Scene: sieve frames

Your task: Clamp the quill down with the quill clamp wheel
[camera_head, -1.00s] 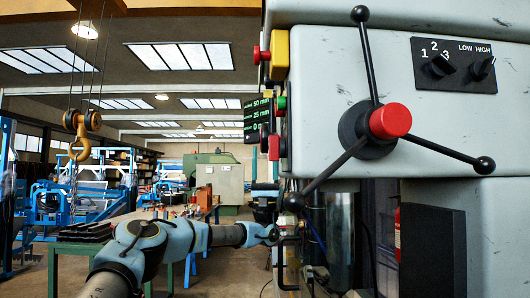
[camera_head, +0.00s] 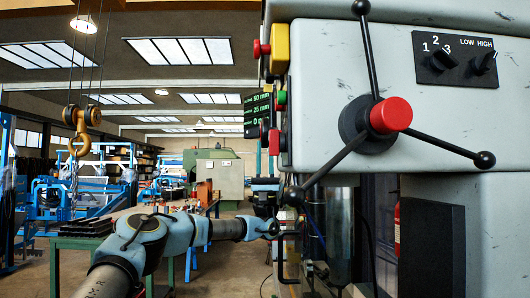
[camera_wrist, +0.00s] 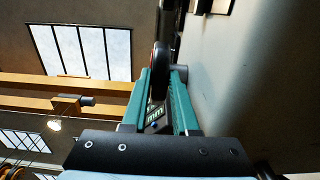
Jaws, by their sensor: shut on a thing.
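The quill clamp wheel appears to be the dark, rounded wheel (camera_wrist: 159,72) seen edge-on in the wrist view, beside the machine's grey side. My gripper (camera_wrist: 162,82) has its two teal fingers on either side of this wheel and is shut on it. In the head view my gripper (camera_head: 265,183) is small, at the left side of the drill head, below the green-lettered display (camera_head: 258,112). The wheel is not clear there. The quill itself cannot be made out.
The grey drill head (camera_head: 320,90) fills the right of the head view. Its spoked feed handle with a red hub (camera_head: 390,116) stands out in front. A yellow box (camera_head: 280,50) and buttons sit on its left edge. A workbench (camera_head: 75,243) stands at left.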

